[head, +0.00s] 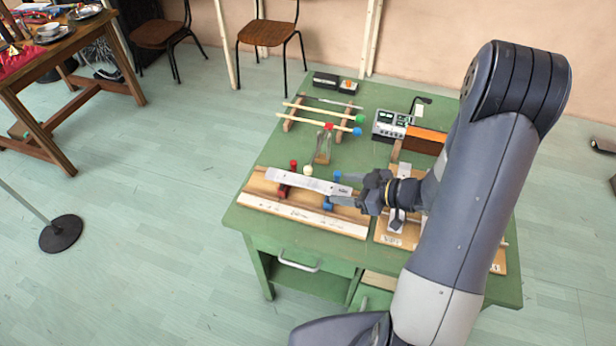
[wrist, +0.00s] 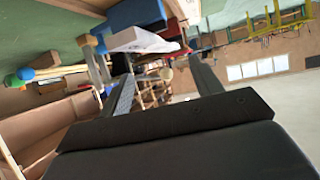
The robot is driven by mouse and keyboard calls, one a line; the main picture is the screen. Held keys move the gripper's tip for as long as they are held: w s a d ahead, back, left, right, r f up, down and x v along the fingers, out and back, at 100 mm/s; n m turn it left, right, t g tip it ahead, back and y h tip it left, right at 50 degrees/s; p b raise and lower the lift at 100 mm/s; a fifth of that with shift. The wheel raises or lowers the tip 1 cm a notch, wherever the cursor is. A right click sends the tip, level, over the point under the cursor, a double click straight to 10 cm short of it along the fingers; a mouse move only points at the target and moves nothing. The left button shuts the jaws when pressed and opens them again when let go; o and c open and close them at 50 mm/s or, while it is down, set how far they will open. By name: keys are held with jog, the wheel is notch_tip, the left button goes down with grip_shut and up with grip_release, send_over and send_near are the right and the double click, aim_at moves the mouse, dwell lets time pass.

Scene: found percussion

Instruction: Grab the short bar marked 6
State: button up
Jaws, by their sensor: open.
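A pale metal bar (head: 300,182) lies across a red support and a blue support on a wooden board on the green table. It has a small dark mark near its right end, too small to read, so I cannot tell if it is the bar marked 6. My gripper (head: 346,189) is open at the bar's right end; I cannot tell whether the bar lies between the fingers. In the wrist view, a pale bar end (wrist: 140,41) shows beside a blue block, up and left of my open fingers. Smaller metal pieces (head: 397,220) lie on a second board, partly hidden by my arm.
Mallets with green (head: 359,119), blue (head: 357,132) and red heads rest behind on a wooden rack. A glass vessel (head: 323,150) stands near the bar. An electronic box (head: 390,125) is at back right. The table's left front edge is close to the board.

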aim_at(308, 182)
jog(key=x, duration=0.4)
jog(key=shift+w+r+p+x, duration=0.1)
jog(key=shift+p+x, duration=0.05)
jog(key=shift+x, duration=0.75)
jog(key=shift+w+r+p+x, duration=0.1)
jog(key=shift+r+p+x, duration=0.05)
jog(key=shift+x, duration=0.75)
jog(key=shift+w+r+p+x, duration=0.1)
jog(key=shift+p+x, duration=0.05)
jog(key=shift+x, duration=0.8)
jog(key=shift+s, duration=0.1)
jog(key=c, duration=1.2)
jog(key=shift+c, duration=0.3)
jog(key=shift+r, duration=0.15)
